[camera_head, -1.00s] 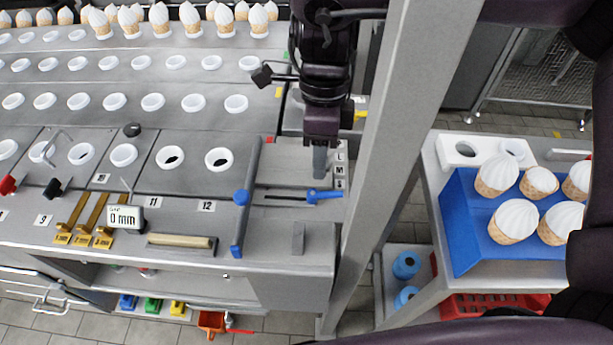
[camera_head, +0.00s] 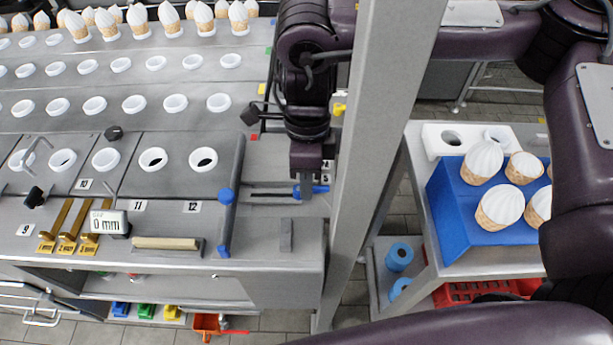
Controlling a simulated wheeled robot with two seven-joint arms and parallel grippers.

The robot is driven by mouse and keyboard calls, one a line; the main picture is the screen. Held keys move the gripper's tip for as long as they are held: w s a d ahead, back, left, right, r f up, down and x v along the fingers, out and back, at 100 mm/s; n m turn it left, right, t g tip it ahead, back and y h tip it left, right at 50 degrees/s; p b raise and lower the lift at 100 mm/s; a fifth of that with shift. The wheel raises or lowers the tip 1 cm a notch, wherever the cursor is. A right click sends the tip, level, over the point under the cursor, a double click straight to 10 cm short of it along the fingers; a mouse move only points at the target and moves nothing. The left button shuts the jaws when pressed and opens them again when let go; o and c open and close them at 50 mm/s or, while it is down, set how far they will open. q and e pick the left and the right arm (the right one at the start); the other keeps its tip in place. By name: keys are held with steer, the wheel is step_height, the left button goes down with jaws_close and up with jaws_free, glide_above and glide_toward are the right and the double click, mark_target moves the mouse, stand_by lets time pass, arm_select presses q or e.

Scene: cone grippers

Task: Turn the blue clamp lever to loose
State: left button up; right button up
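A small blue lever (camera_head: 320,189) sits at the right end of a dark slot in the bench top, pointing right toward the upright post. My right gripper (camera_head: 305,192) points down from above with its grey fingers at this lever's left part, hiding some of it. The fingers overlap in this view, so I cannot tell whether they are open or shut, or whether they touch the lever. My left gripper is not in view.
A grey upright post (camera_head: 365,150) stands close to the right of the slot. A small grey block (camera_head: 286,235) stands in front of it. A gauge reading 0 mm (camera_head: 108,222) lies left. A blue tray (camera_head: 452,215) of cones is at the right.

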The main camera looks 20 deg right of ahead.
jaws_close()
steer(key=shift+m, duration=0.3)
steer(key=m, duration=0.1)
steer(key=m+p, duration=0.1)
steer(key=shift+s+r+m+y, duration=0.1)
steer(key=shift+s+m+y, duration=0.1)
steer(key=shift+m+y, duration=0.1)
steer(key=m, duration=0.1)
steer(key=m+p, duration=0.1)
steer(key=m, duration=0.1)
steer(key=m+t, duration=0.1)
steer(key=m, duration=0.1)
steer(key=shift+s+a+y, duration=0.2)
steer(key=shift+s+y, duration=0.1)
steer(key=shift+y, duration=0.1)
steer(key=m, duration=0.2)
steer(key=m+p, duration=0.1)
steer(key=m, duration=0.1)
steer(key=shift+s+a+m+t+p, duration=0.2)
steer(key=shift+m+t+p, duration=0.1)
steer(key=shift+m+t, duration=0.1)
steer(key=shift+a+m+t+p, duration=0.15)
steer(key=shift+m+p, duration=0.1)
steer(key=shift+m, duration=0.5)
steer(key=shift+a+m+t+p, duration=0.15)
steer(key=shift+m+p, duration=0.1)
steer(key=shift+m, duration=0.5)
